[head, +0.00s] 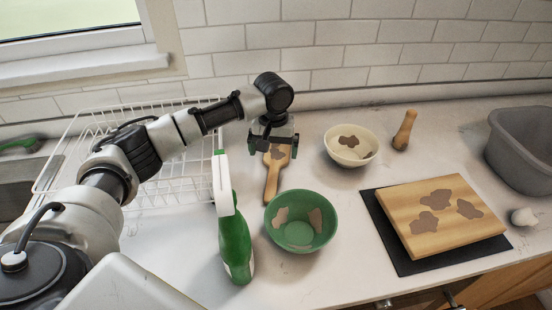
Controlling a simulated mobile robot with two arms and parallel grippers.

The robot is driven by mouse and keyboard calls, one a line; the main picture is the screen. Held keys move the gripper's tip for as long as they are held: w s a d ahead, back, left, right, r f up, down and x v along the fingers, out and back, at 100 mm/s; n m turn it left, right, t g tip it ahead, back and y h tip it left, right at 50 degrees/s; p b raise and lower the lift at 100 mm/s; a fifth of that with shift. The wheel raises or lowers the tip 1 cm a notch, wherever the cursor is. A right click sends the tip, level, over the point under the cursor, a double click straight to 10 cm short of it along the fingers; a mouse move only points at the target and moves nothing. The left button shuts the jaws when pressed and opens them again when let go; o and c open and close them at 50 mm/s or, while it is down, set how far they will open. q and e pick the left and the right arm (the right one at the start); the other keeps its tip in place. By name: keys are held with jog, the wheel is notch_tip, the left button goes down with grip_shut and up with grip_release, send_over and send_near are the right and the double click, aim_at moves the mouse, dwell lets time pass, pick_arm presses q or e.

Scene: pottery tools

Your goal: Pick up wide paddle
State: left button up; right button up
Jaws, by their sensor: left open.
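The wide paddle (272,181) is a flat wooden tool with a brown clay patch. It lies on the white counter in the middle of the head view, its handle toward me and its broad end toward the wall. My left gripper (274,146) is open and points down over the broad end, with one finger on each side of it in the picture. The gripper hides part of that end. I cannot tell how high the fingertips are above the counter. My right gripper is not in view.
A green bowl (300,236) and a green spray bottle (234,240) stand in front of the paddle. A cream bowl (358,159), a wooden tool (404,131), a wooden board (438,240) on a dark mat (385,228) and a grey tub (520,165) are to the right. A white rack (70,165) is left.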

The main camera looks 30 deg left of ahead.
aim_at(275, 167)
pick_arm(q)
jog(key=shift+s+d+f+p, duration=0.1)
jog(key=shift+f+p, duration=0.15)
jog(key=shift+f, duration=1.15)
jog(key=shift+s+d+f+p, duration=0.1)
jog(key=shift+f+p, duration=0.15)
jog(key=shift+f, duration=1.1)
jog(key=c, duration=0.9)
